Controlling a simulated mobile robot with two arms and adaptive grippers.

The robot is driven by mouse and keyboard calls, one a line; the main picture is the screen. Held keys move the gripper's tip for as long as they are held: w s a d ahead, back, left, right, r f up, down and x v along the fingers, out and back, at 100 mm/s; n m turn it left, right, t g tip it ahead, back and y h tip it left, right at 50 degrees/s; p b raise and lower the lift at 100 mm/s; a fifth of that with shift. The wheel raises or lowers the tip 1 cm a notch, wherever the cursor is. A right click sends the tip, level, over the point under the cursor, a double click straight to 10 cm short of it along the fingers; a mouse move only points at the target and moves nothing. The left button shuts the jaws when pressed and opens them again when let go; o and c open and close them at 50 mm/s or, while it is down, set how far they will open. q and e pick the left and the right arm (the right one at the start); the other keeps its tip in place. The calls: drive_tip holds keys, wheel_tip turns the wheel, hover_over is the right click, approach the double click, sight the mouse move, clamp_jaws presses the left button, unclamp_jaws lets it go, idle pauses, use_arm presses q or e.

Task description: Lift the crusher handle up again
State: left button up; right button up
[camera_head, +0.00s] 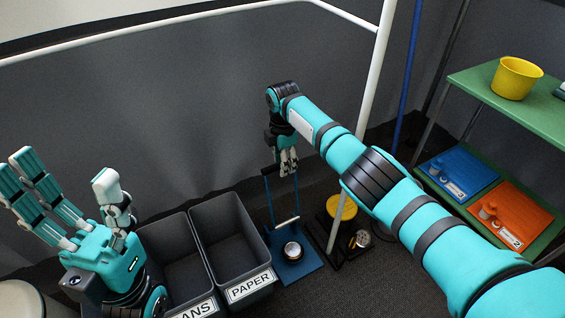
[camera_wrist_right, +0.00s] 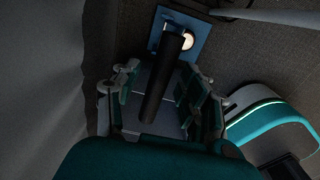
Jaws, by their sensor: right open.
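The can crusher has a blue base plate (camera_head: 305,268) on the floor with thin blue uprights (camera_head: 268,195) and a pale crossbar (camera_head: 288,222). A silver can-like round piece (camera_head: 292,250) is on the base. My right gripper (camera_head: 288,168) points down at the top of the uprights. In the right wrist view, a dark bar (camera_wrist_right: 165,80), seemingly the crusher handle, lies between the open fingers of my right gripper (camera_wrist_right: 165,105). Contact cannot be told. My left gripper (camera_head: 75,195) is open and empty at the left, fingers spread upward.
Two grey bins, one labelled PAPER (camera_head: 235,240) and one partly hidden label (camera_head: 175,260), stand left of the crusher. A yellow-topped item (camera_head: 341,207) and a white pole (camera_head: 377,80) are at its right. A green shelf (camera_head: 490,88) holds a yellow pot (camera_head: 516,78).

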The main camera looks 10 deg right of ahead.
wheel_tip(320, 180, up, 11)
idle(0.3)
drive_tip(key=shift+r, duration=0.1)
